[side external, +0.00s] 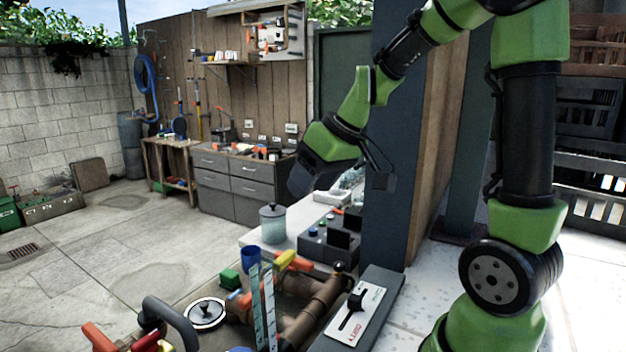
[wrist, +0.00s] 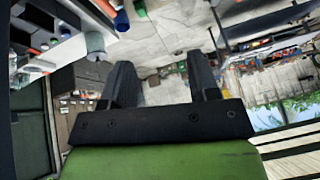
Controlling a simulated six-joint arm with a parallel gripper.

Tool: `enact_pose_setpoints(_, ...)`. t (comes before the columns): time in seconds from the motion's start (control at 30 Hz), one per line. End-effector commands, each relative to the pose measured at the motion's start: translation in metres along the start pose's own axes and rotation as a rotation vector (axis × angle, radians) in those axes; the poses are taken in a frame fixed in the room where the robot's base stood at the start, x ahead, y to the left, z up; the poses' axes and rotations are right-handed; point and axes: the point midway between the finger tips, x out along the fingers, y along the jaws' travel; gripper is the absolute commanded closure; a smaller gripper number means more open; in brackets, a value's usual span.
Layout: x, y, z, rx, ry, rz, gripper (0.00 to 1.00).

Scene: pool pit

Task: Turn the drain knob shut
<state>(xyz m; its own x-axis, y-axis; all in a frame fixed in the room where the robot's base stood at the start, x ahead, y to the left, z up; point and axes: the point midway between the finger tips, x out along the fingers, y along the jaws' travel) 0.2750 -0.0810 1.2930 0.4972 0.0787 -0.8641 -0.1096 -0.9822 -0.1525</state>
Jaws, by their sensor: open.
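My gripper (side external: 302,182) hangs in the air above and behind the worktop in the side external view, well apart from the fittings below. In the wrist view its two dark fingers (wrist: 159,66) are spread with nothing between them. A grey box with a white plate and a black handle (side external: 354,301) sits at the front; the red lettering on it is too small to read. Brown pipework (side external: 312,312) with a small dark cap (side external: 340,268) lies just left of it. I cannot tell for sure which of these is the drain knob. Neither is clear in the wrist view.
A dark post (side external: 388,200) rises behind the grey box. The paved floor at left is mostly clear.

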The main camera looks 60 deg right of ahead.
Motion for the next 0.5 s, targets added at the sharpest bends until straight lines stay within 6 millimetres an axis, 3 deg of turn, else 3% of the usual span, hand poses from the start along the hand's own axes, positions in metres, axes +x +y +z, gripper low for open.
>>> enact_pose_setpoints(0.17,0.002,0.002,-0.001,0.003,-0.005,0.002,0.43)
enact_pose_setpoints(0.27,0.011,0.013,-0.007,0.024,-0.036,0.01,0.43)
enact_pose_setpoints(0.37,0.03,0.038,-0.017,0.066,-0.098,0.031,0.43)
enact_pose_setpoints(0.5,0.07,0.09,-0.022,0.154,-0.22,0.083,0.43)
